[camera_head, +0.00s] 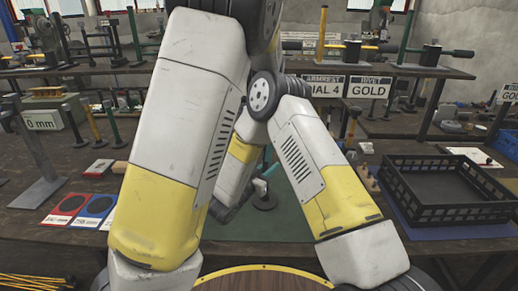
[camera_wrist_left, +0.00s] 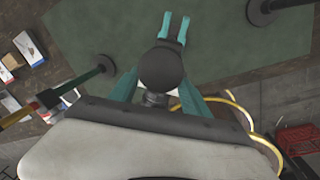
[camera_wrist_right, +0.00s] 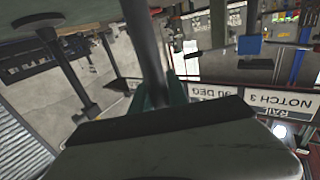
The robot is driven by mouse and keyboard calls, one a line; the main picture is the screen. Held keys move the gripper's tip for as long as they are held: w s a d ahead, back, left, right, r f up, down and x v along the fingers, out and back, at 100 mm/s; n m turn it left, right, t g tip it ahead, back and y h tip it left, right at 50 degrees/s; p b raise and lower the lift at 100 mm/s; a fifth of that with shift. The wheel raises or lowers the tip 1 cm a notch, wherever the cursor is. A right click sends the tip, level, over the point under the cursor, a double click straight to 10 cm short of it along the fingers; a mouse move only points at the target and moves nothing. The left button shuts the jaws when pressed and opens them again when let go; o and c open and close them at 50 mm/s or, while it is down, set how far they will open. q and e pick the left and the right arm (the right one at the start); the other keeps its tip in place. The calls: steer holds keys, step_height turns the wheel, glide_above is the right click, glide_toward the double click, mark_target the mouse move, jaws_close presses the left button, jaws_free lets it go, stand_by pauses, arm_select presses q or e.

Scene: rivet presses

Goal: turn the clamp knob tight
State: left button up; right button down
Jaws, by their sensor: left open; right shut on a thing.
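In the left wrist view a dark rounded knob (camera_wrist_left: 160,68) on a short stem sits in front of my left gripper (camera_wrist_left: 174,27), and hides the middle of its teal fingers. The fingertips show past it with a gap between them; I cannot tell if they touch anything. In the right wrist view my right gripper (camera_wrist_right: 155,94) is shut around a grey upright post (camera_wrist_right: 145,40). My arms hide most of the clamp there.
A black crate (camera_head: 445,215) stands on the right of the bench. Red and blue ring cards (camera_head: 85,207) lie at the left. Posts with round bases (camera_wrist_left: 105,65) stand on the green mat (camera_wrist_left: 220,60) nearby. A shelf with signs (camera_head: 370,87) runs behind.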

arm_select(q)
step_height(320, 180, up, 12)
steer(key=d, duration=0.1)
steer(key=shift+s, duration=0.4)
steer(key=shift+d, duration=0.1)
steer(key=m+g+h, duration=0.3)
steer(key=m+h, duration=0.2)
steer(key=m, duration=3.1)
glide_toward(263, 153)
steer(key=x, duration=0.2)
steer(key=a+x, duration=0.1)
steer(key=x, duration=0.2)
steer(key=a+x, duration=0.1)
steer(key=x, duration=0.2)
steer(key=shift+w+d+f, duration=0.1)
steer(key=shift+w+f, duration=0.05)
steer(key=shift+f, duration=0.45)
